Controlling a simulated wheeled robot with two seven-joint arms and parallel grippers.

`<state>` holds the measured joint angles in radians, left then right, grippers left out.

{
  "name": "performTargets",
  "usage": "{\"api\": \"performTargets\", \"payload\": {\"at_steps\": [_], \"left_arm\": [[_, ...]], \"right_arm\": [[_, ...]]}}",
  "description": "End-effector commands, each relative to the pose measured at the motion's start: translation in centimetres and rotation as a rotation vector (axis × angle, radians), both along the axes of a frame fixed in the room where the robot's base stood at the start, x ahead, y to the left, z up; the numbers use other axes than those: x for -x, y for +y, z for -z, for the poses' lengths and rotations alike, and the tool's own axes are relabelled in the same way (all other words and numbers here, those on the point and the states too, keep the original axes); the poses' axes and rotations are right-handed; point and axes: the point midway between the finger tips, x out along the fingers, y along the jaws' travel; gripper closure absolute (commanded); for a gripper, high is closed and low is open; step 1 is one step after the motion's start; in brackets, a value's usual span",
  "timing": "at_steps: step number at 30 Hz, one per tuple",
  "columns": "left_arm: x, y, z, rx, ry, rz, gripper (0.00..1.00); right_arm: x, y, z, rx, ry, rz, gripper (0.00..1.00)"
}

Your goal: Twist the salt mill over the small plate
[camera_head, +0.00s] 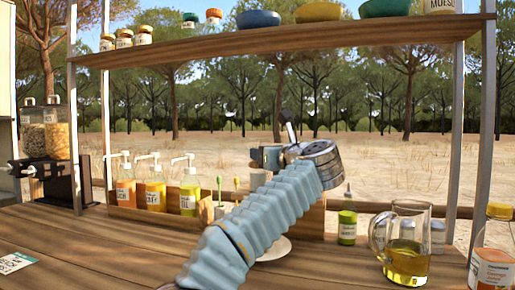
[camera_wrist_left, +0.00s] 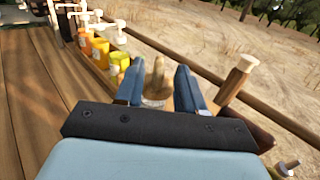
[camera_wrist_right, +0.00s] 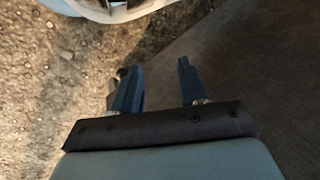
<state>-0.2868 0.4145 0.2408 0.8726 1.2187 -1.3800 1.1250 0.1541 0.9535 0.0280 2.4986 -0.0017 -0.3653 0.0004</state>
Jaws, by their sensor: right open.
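My left gripper (camera_head: 266,157) is raised over the back of the counter, with my pale blue arm crossing the middle of the head view. In the left wrist view its two blue fingers (camera_wrist_left: 160,88) stand apart. Tan wooden shapes (camera_wrist_left: 158,75) show in the gap beyond them, with no clear contact. A brown wooden piece with a pale top (camera_wrist_left: 240,76), possibly a mill, stands right of the fingers. I cannot tell which is the salt mill. The small plate (camera_head: 278,250) is partly hidden behind my left arm. My right gripper (camera_wrist_right: 157,88) is open and empty, above the ground.
Pump bottles (camera_head: 155,185) stand in a wooden rack at the back left. A small green bottle (camera_head: 347,220), a glass jug (camera_head: 405,250) and a labelled jar (camera_head: 493,255) stand at the right. An upper shelf (camera_head: 270,42) spans above. The front left counter is mostly clear.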

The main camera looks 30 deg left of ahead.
Motion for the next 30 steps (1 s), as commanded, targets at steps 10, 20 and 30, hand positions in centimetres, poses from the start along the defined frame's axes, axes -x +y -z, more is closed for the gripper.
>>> {"api": "performTargets", "payload": {"at_steps": [10,20,30], "left_arm": [[-2.1,3.3,0.0,0.001,-0.001,0.0,0.62],[-2.1,3.3,0.0,0.001,-0.001,0.0,0.72],[-2.1,3.3,0.0,0.001,-0.001,0.001,1.0]], "right_arm": [[0.0,0.1,-1.2,-0.002,0.001,-0.003,0.57],[0.0,0.1,-1.1,-0.002,0.001,-0.003,0.57],[0.0,0.1,-1.1,-0.002,0.001,-0.003,0.57]]}}
